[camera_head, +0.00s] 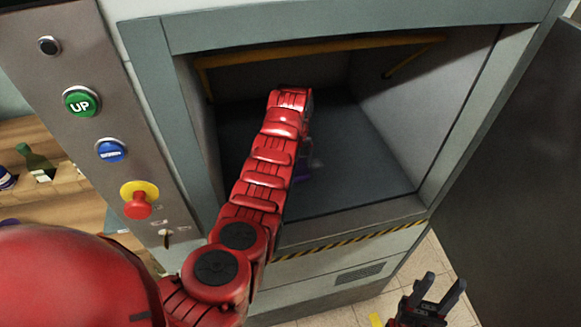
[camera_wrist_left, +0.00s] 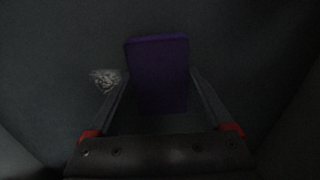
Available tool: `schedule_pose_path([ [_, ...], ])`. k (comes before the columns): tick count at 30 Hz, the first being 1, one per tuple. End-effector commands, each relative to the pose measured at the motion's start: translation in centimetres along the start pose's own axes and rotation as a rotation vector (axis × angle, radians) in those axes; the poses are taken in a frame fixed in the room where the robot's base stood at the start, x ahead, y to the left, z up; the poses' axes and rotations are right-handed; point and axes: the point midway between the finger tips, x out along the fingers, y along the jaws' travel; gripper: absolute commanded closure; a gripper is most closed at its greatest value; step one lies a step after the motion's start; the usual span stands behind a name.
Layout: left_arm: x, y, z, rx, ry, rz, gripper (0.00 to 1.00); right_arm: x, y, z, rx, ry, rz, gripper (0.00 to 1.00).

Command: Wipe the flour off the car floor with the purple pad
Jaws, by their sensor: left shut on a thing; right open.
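The purple pad (camera_wrist_left: 158,72) is held between the fingers of my left gripper (camera_wrist_left: 158,88) in the left wrist view. A pale flour patch (camera_wrist_left: 106,79) lies on the dark car floor (camera_wrist_left: 60,55), just left of the pad. I cannot tell whether the pad touches the floor. My right gripper (camera_head: 444,284) is open and empty outside the car.
The car opening has a grey frame and a yellow-black striped sill (camera_head: 350,236). A yellow rail (camera_head: 300,50) runs inside near the top. A button panel (camera_head: 95,110) stands at left, with bottles on shelves beyond it. A dark door (camera_head: 520,170) stands at right.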

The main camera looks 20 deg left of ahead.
Motion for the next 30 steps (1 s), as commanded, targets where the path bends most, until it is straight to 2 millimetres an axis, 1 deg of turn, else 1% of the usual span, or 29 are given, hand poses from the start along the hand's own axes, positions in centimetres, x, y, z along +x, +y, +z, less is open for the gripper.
schedule_pose_path([
  [1, 0.4, 0.5, 0.1, 0.001, 0.000, 0.001, 0.68, -0.8, 0.0, 0.1, 0.000, 0.000, 0.000, 0.54],
  [6, 0.6, 2.0, 0.1, -0.001, 0.000, 0.002, 0.68, -2.5, -0.1, 0.4, 0.000, 0.000, 0.000, 0.54],
  [10, 0.5, 2.7, 0.2, 0.001, -0.001, 0.000, 0.68, -3.1, -0.1, 0.5, 0.000, 0.000, 0.000, 0.54],
  [14, 0.5, 2.8, 0.2, 0.001, 0.000, -0.001, 0.68, -3.5, -0.2, 0.6, 0.000, 0.000, 0.000, 0.54],
  [19, 0.3, 2.2, 0.2, -0.003, -0.002, -0.003, 0.68, -2.6, -0.1, 0.5, 0.000, 0.000, 0.000, 0.54],
  [23, 0.1, 1.0, 0.1, -0.002, -0.001, -0.004, 0.68, -1.6, -0.1, 0.3, 0.000, 0.000, 0.000, 0.54],
  [27, 0.3, -0.3, 0.0, -0.002, -0.002, -0.004, 0.68, -1.3, -0.1, 0.2, 0.000, 0.000, 0.000, 0.54],
  [30, 0.2, -0.8, 0.0, -0.001, 0.000, -0.002, 0.68, -1.3, -0.1, 0.2, 0.000, 0.000, 0.000, 0.54],
])
